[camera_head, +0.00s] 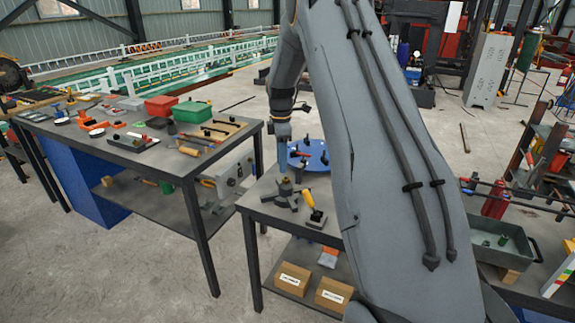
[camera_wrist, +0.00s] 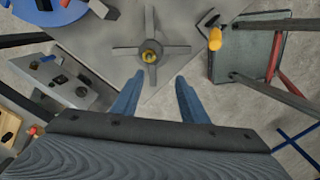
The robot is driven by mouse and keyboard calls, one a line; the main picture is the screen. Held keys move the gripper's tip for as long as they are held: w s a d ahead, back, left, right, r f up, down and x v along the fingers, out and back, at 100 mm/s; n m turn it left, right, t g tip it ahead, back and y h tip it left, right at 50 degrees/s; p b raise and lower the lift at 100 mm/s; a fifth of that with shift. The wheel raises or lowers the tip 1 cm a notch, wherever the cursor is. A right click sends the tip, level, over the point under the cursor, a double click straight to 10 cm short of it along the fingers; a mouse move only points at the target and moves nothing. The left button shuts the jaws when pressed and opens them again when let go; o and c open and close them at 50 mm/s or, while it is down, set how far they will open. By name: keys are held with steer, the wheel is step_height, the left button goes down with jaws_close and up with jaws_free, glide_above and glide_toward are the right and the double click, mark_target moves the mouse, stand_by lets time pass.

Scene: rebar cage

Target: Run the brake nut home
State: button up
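A grey cross-shaped stand (camera_wrist: 172,48) lies on the small table below my gripper in the wrist view. A small brass-yellow round piece (camera_wrist: 150,57) sits at its centre; I cannot tell whether this is the brake nut or the stud. In the head view the stand (camera_head: 286,192) is right under my gripper (camera_head: 283,168). In the wrist view my gripper (camera_wrist: 160,84) has its two blue fingers spread, with nothing between them. The centre piece lies just beyond the fingertips. The exact gap in height is unclear.
A blue round plate (camera_head: 311,154) with dark parts on it lies behind the stand. A yellow-handled tool (camera_head: 309,200) lies close to its right. A long bench (camera_head: 160,153) with tools and boxes is on the left. A green-grey tray (camera_head: 503,246) is at right.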

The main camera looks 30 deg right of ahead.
mark_target(286, 178)
steer(key=shift+w+d+n+p, duration=0.2)
steer(key=shift+w+d+n, duration=0.2)
steer(key=shift+d, duration=0.2)
steer(key=shift+w+d+n+p, duration=0.2)
steer(key=shift+w+d+n, duration=0.15)
steer(key=shift+d, duration=0.2)
steer(key=shift+w+d+f, duration=0.15)
steer(key=shift+f+p, duration=1.6)
steer(key=shift+f, duration=2.1)
jaws_close()
